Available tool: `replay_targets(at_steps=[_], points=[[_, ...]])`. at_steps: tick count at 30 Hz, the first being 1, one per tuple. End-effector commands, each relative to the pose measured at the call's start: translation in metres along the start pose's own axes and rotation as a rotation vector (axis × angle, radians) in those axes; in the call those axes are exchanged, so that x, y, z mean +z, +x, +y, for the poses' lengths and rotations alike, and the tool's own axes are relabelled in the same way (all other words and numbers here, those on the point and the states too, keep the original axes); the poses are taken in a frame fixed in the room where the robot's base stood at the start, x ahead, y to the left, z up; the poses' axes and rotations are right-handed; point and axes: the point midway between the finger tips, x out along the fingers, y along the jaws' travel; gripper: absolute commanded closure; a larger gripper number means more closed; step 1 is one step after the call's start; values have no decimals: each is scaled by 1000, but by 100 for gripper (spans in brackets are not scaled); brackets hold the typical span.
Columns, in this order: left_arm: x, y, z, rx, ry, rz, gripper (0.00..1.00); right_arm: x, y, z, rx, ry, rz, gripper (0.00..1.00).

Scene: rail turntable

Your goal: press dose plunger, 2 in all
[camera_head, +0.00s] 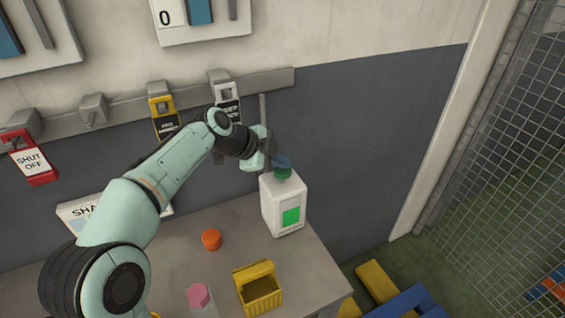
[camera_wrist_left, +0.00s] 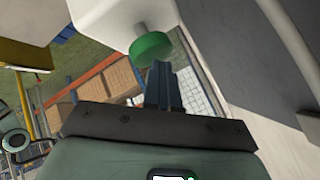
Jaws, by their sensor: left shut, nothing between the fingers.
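The white dispenser bottle (camera_head: 283,205) with a green label stands upright at the right end of the bench, near the wall. Its green plunger (camera_head: 283,173) is on top. My left gripper (camera_head: 281,160) is at the plunger, its blue fingers shut and empty. In the left wrist view, the shut fingers (camera_wrist_left: 163,82) point toward the round green plunger cap (camera_wrist_left: 151,48), with the white bottle body (camera_wrist_left: 105,22) behind. The fingertips are very close to the cap; I cannot tell whether they touch. My right gripper is not in view.
The bench (camera_head: 235,222) also holds an orange knob (camera_head: 211,239), a yellow basket (camera_head: 259,290) and a pink-topped item (camera_head: 199,295). Tags hang from a wall rail (camera_head: 135,108) behind my arm. A wire mesh fence (camera_head: 500,170) stands right.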

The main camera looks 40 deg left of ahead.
Motion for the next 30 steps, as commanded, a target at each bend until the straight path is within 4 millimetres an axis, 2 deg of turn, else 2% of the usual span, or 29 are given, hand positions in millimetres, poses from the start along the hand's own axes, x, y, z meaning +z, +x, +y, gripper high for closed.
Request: replay_targets(at_steps=[8,23,30], points=[[0,0,0,8,-2,-3,100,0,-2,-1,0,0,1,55],[-16,-21,-16,3,-1,-1,100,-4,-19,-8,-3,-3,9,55],[-16,-23,-17,2,-1,-1,100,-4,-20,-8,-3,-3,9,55]])
